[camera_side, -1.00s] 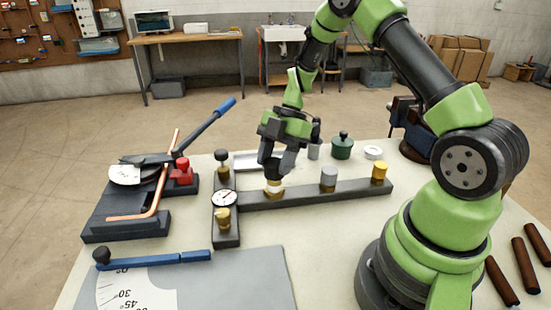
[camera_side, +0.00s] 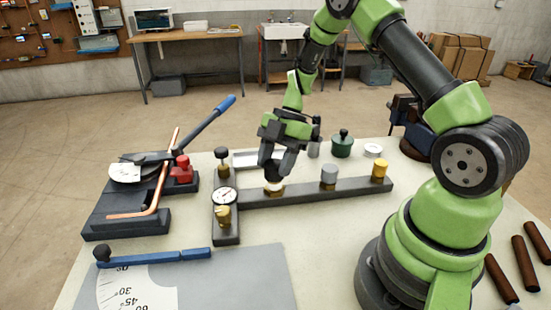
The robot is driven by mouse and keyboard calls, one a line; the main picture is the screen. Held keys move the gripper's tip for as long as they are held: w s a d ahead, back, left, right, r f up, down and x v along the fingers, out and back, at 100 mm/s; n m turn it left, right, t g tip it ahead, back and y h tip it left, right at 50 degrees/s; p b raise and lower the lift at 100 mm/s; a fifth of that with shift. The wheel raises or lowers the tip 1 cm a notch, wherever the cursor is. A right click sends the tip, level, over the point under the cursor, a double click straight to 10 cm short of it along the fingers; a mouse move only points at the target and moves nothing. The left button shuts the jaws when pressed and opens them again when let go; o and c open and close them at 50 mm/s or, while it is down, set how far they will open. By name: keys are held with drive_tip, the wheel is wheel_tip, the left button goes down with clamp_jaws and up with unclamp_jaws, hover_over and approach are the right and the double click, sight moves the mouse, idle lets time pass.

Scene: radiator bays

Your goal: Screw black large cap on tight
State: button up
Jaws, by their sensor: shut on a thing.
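My gripper (camera_side: 273,170) points down over a brass port (camera_side: 274,188) on the long dark bar (camera_side: 300,198). Its jaws are shut on a black cap (camera_side: 273,175), which is mostly hidden between the fingers. The cap sits at the pale top of the port. I cannot tell from this view how far down on the thread it is.
On the bar stand a grey cap (camera_side: 328,174) and a yellow cap (camera_side: 379,169) to the right, and a dial gauge (camera_side: 225,196) to the left. Behind are a green pot (camera_side: 342,143) and a white ring (camera_side: 373,151). A pipe bender (camera_side: 150,180) stands at left.

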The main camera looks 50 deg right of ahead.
drive_tip(key=shift+f, duration=0.65)
drive_tip(key=o, duration=1)
drive_tip(key=v, duration=1)
